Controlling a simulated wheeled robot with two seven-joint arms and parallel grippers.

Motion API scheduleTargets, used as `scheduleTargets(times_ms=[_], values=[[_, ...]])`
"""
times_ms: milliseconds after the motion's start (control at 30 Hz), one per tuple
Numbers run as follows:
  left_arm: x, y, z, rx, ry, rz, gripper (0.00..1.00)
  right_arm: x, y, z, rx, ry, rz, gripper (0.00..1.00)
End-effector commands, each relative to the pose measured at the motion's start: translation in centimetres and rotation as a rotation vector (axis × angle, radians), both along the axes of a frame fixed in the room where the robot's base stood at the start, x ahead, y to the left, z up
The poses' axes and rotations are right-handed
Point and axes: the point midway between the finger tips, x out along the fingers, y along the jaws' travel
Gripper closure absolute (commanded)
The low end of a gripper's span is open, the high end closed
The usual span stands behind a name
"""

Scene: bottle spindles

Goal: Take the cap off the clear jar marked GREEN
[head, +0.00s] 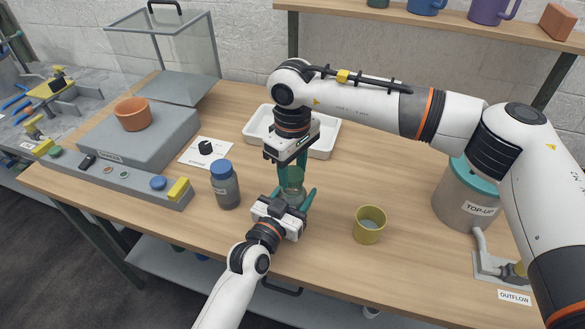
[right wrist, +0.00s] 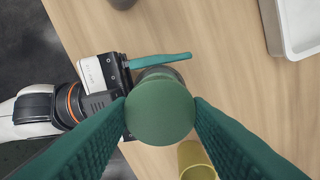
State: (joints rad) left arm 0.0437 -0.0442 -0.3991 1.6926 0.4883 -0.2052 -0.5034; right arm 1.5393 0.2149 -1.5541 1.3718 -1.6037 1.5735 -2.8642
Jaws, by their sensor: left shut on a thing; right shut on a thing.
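The clear jar (head: 292,190) stands near the table's front edge, mostly hidden between my grippers; I cannot read its marking. My left gripper (head: 295,196) reaches in from the front and is shut around the jar's body. My right gripper (head: 291,170) points down from above and is shut on the round green cap (right wrist: 160,113), which fills the space between its fingers in the right wrist view. A dark rim of the jar shows just behind the cap there, beside one left finger (right wrist: 158,60). I cannot tell whether the cap is still seated on the jar.
A grey jar with a blue cap (head: 225,187) stands to the left, a yellow cup (head: 369,224) to the right. A white tray (head: 325,140) lies behind. A TOP-UP tank (head: 461,205) stands at the right, a grey console (head: 140,145) at the left.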

Motion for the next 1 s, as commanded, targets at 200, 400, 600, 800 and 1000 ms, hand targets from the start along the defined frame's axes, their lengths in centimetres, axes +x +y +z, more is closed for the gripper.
scheduleTargets(times_ms=[200,400,600,800,1000], values=[[0.0,0.0,-0.1,0.001,0.002,0.0,1.0,0.0,0.0,0.9,0.001,-0.001,0.0,0.84],[0.0,0.0,-0.1,0.001,0.002,0.0,1.0,0.0,0.0,3.4,0.001,-0.002,0.0,0.84],[0.0,0.0,-0.1,0.001,0.002,0.0,1.0,0.0,0.0,4.0,0.001,0.001,0.0,0.84],[0.0,0.0,-0.1,0.001,0.002,0.0,0.22,0.0,0.0,4.0,0.001,0.001,0.0,0.84],[0.0,0.0,0.0,0.0,0.001,0.0,0.18,0.0,0.0,4.0,0.001,0.001,0.0,0.84]])
